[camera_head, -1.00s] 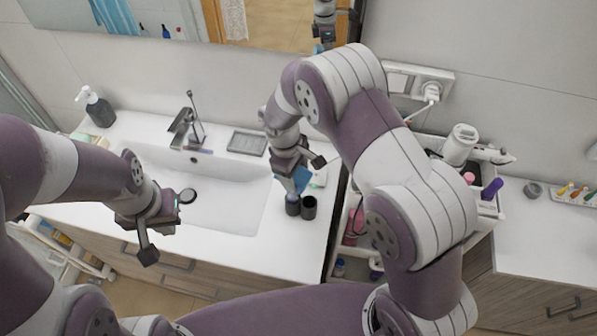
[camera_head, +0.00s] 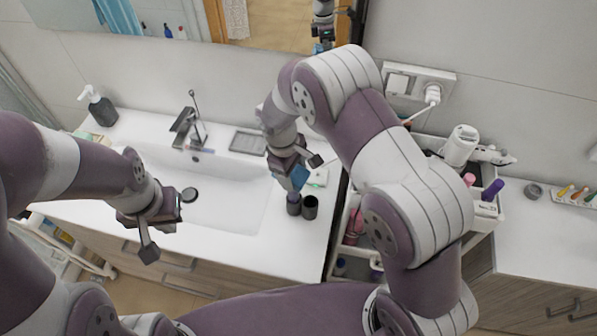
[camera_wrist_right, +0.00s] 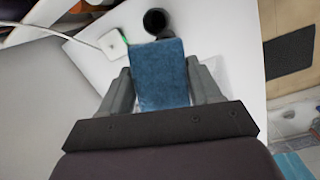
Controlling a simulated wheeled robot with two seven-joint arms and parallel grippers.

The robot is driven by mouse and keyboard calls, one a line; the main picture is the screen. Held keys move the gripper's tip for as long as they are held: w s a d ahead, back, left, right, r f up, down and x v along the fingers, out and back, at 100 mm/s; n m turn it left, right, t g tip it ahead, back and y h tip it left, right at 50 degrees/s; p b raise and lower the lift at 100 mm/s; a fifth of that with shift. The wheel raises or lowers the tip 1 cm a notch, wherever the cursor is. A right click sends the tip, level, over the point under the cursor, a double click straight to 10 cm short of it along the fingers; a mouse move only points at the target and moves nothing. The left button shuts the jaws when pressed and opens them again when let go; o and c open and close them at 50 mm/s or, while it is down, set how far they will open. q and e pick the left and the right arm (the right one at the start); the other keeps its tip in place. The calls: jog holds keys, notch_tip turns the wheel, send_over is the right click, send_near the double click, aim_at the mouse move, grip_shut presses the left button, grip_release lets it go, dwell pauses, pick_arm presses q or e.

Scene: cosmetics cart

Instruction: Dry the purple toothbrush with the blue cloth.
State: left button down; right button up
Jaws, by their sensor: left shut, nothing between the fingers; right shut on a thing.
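My right gripper (camera_head: 290,172) is shut on the blue cloth (camera_head: 299,178) above the counter, just behind two dark cups. In the right wrist view the cloth (camera_wrist_right: 160,75) hangs flat between the two fingers, its far edge close to a dark cup (camera_wrist_right: 156,21). One cup (camera_head: 294,205) stands under the cloth, the other (camera_head: 310,208) just right of it. I cannot make out the purple toothbrush in either view. My left gripper (camera_head: 170,210) is shut and empty over the left part of the sink.
The sink basin (camera_head: 235,200) and tap (camera_head: 184,126) are left of the cups. A soap dispenser (camera_head: 99,106) stands at the back left. A white charger pad (camera_wrist_right: 113,44) with a cable lies beside the cups. A cart (camera_head: 487,209) with bottles stands right of the counter.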

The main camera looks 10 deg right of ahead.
jog(key=shift+s+d+r, duration=0.1)
jog(key=shift+s+d, duration=0.15)
jog(key=shift+d, duration=0.2)
jog(key=shift+s+d+p, duration=0.15)
jog(key=shift+d+p, duration=0.2)
jog(key=shift+d, duration=0.35)
jog(key=shift+w+a+f+b, duration=0.15)
jog(key=shift+a+f+b, duration=0.05)
jog(key=shift+a, duration=0.4)
jog(key=shift+w+a+f+b, duration=0.15)
jog(key=shift+a+f, duration=0.05)
jog(key=shift+a, duration=0.35)
jog(key=shift+s+d+r, duration=0.15)
jog(key=shift+s+d, duration=0.15)
jog(key=shift+d, duration=0.2)
jog(key=shift+s+d+p, duration=0.1)
jog(key=shift+d+p, duration=0.4)
jog(key=shift+d, duration=0.15)
jog(key=shift+w+a, duration=0.25)
jog(key=shift+a, duration=0.35)
jog(key=shift+w+a, duration=0.2)
jog(key=shift+a, duration=0.35)
jog(key=shift+s+d+r, duration=0.2)
jog(key=shift+s+d, duration=0.05)
jog(key=shift+d, duration=0.15)
jog(key=shift+s+d, duration=0.15)
jog(key=shift+d, duration=0.6)
notch_tip(320, 180, up, 7)
jog(key=p, duration=0.6)
